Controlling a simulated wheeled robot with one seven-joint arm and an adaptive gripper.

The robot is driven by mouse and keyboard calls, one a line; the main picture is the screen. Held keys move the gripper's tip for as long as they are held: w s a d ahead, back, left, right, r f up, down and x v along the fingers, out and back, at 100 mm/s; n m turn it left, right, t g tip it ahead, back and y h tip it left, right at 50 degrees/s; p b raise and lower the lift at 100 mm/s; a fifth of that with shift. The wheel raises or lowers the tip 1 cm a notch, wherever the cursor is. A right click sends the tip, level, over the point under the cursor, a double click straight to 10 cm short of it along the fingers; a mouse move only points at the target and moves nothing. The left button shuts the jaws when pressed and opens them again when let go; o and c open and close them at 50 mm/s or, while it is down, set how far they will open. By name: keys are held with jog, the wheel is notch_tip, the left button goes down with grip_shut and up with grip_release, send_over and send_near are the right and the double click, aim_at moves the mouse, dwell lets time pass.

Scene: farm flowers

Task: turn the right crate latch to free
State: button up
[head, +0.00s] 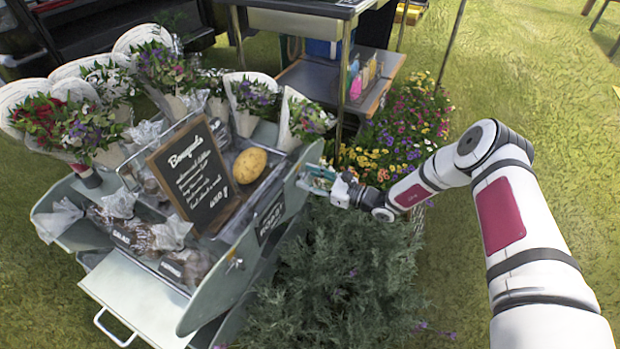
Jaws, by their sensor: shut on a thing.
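The grey-green crate (225,297) stands at the left, its long side panel turned toward me. A small brass-coloured latch (235,263) shows near the panel's left end. My gripper (311,179) reaches in from the right to the panel's far right end. Its fingers are shut at the panel's edge, on what seems to be the right crate latch. The fingers hide that latch, so I cannot tell how it is turned.
A leafy bush (340,270) fills the space below my arm. Flowers (410,125) and a metal stand (320,78) are behind. Grass is open at right.

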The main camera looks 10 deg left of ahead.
jog(key=n, duration=0.4)
jog(key=n+p, duration=0.1)
jog(key=n, duration=0.3)
jog(key=shift+s, duration=0.1)
jog(key=n+p, duration=0.2)
jog(key=n, duration=0.3)
jog(key=shift+f, duration=0.1)
jog(key=shift+f+n+p, duration=0.1)
jog(key=shift+n+p, duration=0.45)
jog(key=shift+n, duration=1.05)
jog(key=o, duration=1.2)
jog(key=shift+c, duration=0.2)
jog(key=v, duration=1.2)
